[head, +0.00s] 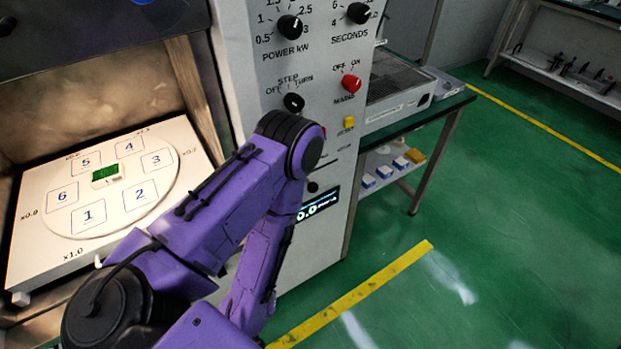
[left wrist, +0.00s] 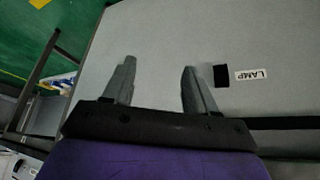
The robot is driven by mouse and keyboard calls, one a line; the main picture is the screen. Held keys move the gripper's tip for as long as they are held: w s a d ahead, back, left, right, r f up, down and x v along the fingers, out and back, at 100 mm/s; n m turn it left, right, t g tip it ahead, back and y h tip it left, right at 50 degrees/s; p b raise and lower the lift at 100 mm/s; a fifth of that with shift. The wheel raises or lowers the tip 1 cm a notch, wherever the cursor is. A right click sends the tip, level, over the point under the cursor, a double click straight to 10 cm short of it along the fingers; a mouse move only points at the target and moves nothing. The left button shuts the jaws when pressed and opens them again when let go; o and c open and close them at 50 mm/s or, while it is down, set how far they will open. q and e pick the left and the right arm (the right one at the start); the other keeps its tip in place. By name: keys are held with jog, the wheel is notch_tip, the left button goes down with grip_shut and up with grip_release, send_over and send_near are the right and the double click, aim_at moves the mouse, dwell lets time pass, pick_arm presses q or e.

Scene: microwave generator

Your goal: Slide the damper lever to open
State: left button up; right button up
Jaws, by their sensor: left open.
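I cannot make out a damper lever in either view. The generator's light grey front panel (head: 325,65) carries black knobs, a red knob (head: 351,83) and a yellow button (head: 349,122). My purple left arm crosses in front of the panel in the head view and covers part of it; its gripper is hidden there. In the left wrist view my left gripper (left wrist: 157,62) is open and empty, its two grey fingers over a plain grey surface. A black square (left wrist: 221,76) and a "LAMP" label (left wrist: 251,75) are right of the fingers. My right gripper is not in view.
The open chamber at left holds a white numbered plate (head: 40,245) with a small green block (head: 105,172). A digital display (head: 318,205) is low on the panel. A bench (head: 425,105) stands behind it. Green floor (head: 490,230) at right is clear, with yellow lines.

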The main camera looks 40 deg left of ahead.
pick_arm(q)
jog(key=w+d+n+t+b, duration=0.1)
jog(key=w+d+t+b, duration=0.15)
jog(key=w, duration=0.45)
jog(key=n+t+y+b, duration=0.6)
jog(key=n+t, duration=0.2)
jog(key=n, duration=0.2)
send_near(313, 192)
jog(key=w, duration=0.1)
jog(key=shift+y, duration=0.3)
jog(key=p+x, duration=0.2)
jog(key=x, duration=0.8)
jog(key=shift+a+f, duration=0.15)
jog(key=shift+a, duration=0.2)
jog(key=shift+w, duration=0.2)
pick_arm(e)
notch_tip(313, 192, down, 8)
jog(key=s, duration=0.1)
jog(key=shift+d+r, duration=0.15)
